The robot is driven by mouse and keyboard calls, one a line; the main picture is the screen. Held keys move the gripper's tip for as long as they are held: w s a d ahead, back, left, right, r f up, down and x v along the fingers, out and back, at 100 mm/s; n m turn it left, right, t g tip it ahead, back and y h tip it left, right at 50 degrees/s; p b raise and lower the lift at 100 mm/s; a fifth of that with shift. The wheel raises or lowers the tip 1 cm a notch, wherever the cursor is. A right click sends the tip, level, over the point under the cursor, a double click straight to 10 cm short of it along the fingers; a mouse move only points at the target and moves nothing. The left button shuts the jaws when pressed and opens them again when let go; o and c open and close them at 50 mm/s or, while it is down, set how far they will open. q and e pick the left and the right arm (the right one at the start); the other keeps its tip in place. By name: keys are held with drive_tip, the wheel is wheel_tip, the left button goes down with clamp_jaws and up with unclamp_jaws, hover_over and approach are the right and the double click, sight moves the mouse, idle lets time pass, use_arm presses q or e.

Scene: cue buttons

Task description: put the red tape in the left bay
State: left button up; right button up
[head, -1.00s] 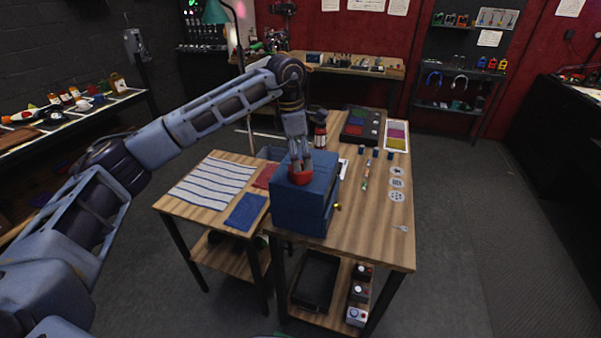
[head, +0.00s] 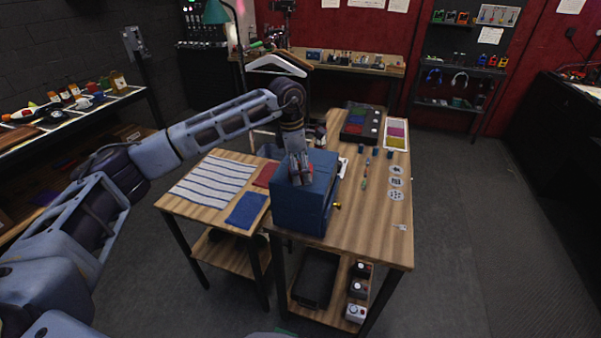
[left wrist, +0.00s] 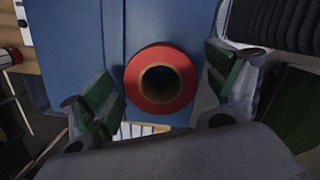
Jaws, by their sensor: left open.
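A red tape roll (left wrist: 161,79) with a dark round hole lies on top of a blue box (head: 303,212), close to one edge. In the head view the red tape (head: 301,180) is mostly hidden by my left gripper. My left gripper (head: 301,179) points down over the box. In the left wrist view its green-padded fingers (left wrist: 166,92) are apart, one on each side of the roll, with gaps between them and it. My right gripper is out of view. I cannot tell which place is the left bay.
The box stands on a wooden table (head: 376,235) and has a yellow knob (head: 337,205). A striped mat (head: 213,183) and a blue mat (head: 246,211) lie to its left. A black tray (head: 316,277) sits on the shelf below. The table's front right is mostly clear.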

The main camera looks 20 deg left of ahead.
use_arm(q)
drive_tip(key=c, duration=1.2)
drive_tip(key=shift+r+b, duration=0.85)
drive_tip(key=shift+r, duration=4.2)
